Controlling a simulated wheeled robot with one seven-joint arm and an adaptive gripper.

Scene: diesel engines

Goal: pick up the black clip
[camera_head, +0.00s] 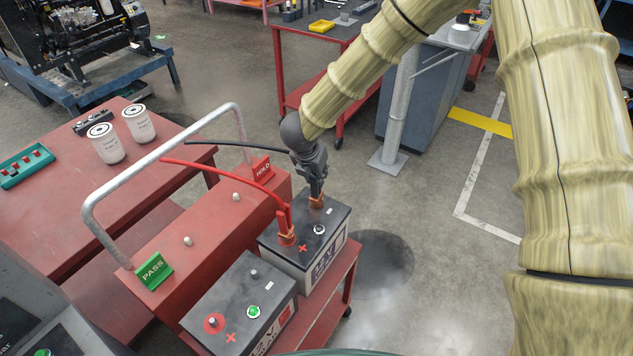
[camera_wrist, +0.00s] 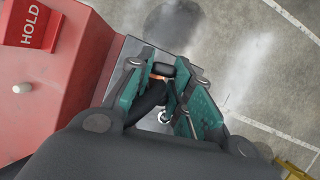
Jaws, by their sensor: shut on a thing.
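The black clip (camera_head: 317,202), with a copper-coloured jaw, is at a terminal on the rear battery (camera_head: 296,255). My gripper (camera_head: 315,185) is over it, pointing down, and hides most of its body. In the wrist view my gripper (camera_wrist: 165,95) has its teal finger pads on either side of the black clip (camera_wrist: 151,100) and is shut on it. I cannot tell whether the clip still touches the terminal. The black cable (camera_head: 235,145) runs left from the clip, over the red tester.
A red clip (camera_head: 286,230) with a red cable sits on the same battery. A second battery (camera_head: 240,305) stands in front. The red tester (camera_head: 205,235) has a grey tube handle (camera_head: 160,150), a green PASS sign (camera_head: 154,271) and a red HOLD sign (camera_head: 263,170). Open floor lies right.

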